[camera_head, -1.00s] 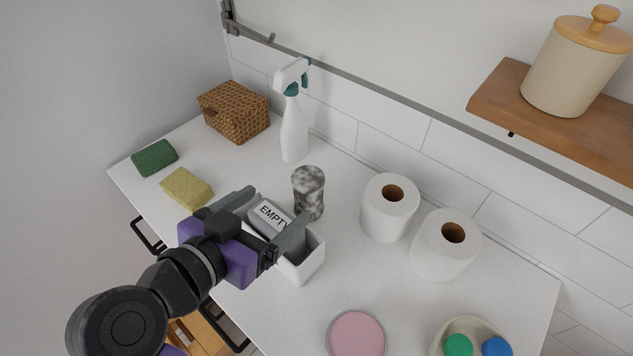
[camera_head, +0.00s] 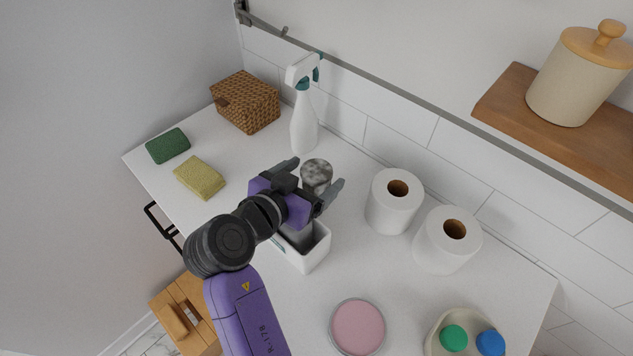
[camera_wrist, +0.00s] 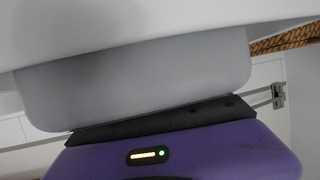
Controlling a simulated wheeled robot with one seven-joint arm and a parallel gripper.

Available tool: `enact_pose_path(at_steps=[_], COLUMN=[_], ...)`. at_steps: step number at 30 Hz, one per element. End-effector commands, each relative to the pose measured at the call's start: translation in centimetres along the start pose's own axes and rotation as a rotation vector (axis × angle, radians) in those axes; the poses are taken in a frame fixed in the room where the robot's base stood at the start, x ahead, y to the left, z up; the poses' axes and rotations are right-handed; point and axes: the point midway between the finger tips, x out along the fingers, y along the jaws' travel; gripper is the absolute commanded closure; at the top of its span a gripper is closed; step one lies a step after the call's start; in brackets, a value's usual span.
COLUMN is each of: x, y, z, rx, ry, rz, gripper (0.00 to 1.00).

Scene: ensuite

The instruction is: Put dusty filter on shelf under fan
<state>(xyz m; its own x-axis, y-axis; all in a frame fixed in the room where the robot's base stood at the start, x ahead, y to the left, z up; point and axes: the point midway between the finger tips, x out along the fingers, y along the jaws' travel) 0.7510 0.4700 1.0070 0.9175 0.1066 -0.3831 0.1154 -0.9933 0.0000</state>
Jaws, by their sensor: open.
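A grey mottled cylinder (camera_head: 316,174), which looks like the dusty filter, stands upright on the white counter. My gripper (camera_head: 312,176) is open in front of it, with the fingertips to either side of its visible top in the head view. I cannot tell whether they touch it; my gripper hides its lower part. No fan, and no shelf under one, shows. In the wrist view my purple gripper body (camera_wrist: 170,155) lies beneath a large pale grey rounded shape (camera_wrist: 135,75), which I cannot identify.
A white box (camera_head: 308,252) is partly under my gripper. Two paper rolls (camera_head: 392,207) stand to the right. A spray bottle (camera_head: 303,125), wicker basket (camera_head: 247,103) and sponges (camera_head: 200,177) are behind and left. A wooden shelf (camera_head: 500,98) with a canister is upper right.

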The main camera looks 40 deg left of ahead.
Motion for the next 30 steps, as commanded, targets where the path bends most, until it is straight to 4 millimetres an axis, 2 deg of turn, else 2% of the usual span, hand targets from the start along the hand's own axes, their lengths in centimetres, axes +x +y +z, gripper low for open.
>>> enact_pose_path(at_steps=[7,18,20,27,30], x=[0.14,0.1,0.1,0.06,-0.17], y=[-0.02,-0.03,-0.03,-0.05,-0.09], z=[0.02,0.01,0.01,-0.1,-0.76], rx=[0.0,0.0,0.0,0.0,0.002], ry=[0.0,0.0,0.0,0.001,0.003], rz=[-0.001,-0.001,-0.001,-0.001,-0.002], gripper=[0.18,0.9,1.0,1.0,1.0])
